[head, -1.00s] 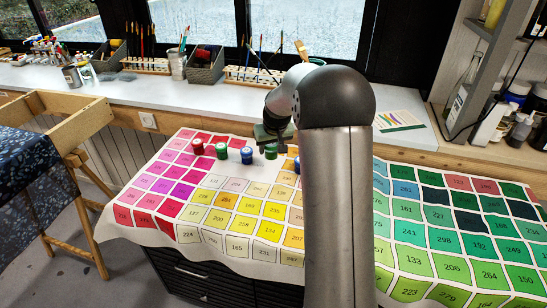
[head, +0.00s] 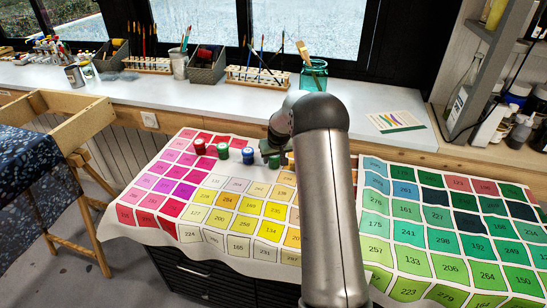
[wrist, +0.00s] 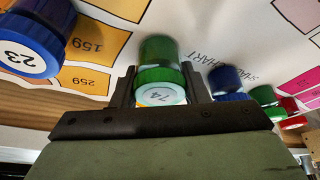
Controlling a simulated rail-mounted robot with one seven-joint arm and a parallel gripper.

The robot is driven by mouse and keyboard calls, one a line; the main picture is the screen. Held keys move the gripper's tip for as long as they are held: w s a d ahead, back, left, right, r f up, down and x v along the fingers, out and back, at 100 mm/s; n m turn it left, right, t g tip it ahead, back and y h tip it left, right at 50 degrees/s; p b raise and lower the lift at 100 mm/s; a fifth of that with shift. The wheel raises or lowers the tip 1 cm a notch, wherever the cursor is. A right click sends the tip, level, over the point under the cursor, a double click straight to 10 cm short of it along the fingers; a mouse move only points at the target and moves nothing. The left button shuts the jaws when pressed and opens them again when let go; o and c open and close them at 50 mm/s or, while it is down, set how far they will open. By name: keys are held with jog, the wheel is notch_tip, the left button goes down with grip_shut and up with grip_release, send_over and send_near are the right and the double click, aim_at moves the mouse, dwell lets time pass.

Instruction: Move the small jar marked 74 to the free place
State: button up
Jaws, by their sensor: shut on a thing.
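The small jar marked 74 (wrist: 158,53) is green with a pale numbered lid. In the wrist view it is between the two fingers of my gripper (wrist: 160,88), which is shut on it. In the head view my gripper (head: 268,150) is low over the colour chart, and a little of the green jar (head: 274,162) shows below it. I cannot tell whether the jar touches the chart. I cannot make out which spot is the free place; my arm covers part of the chart.
Red (head: 200,147), green (head: 223,151) and blue (head: 248,155) jars stand in a row left of my gripper. A blue jar marked 23 (wrist: 32,42) is at the left in the wrist view. The numbered chart cloth (head: 140,236) covers the table. A white counter (head: 200,95) with brushes lies behind.

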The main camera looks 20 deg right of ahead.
jog(key=shift+f, duration=0.2)
jog(key=o, duration=1)
jog(key=shift+r, duration=0.15)
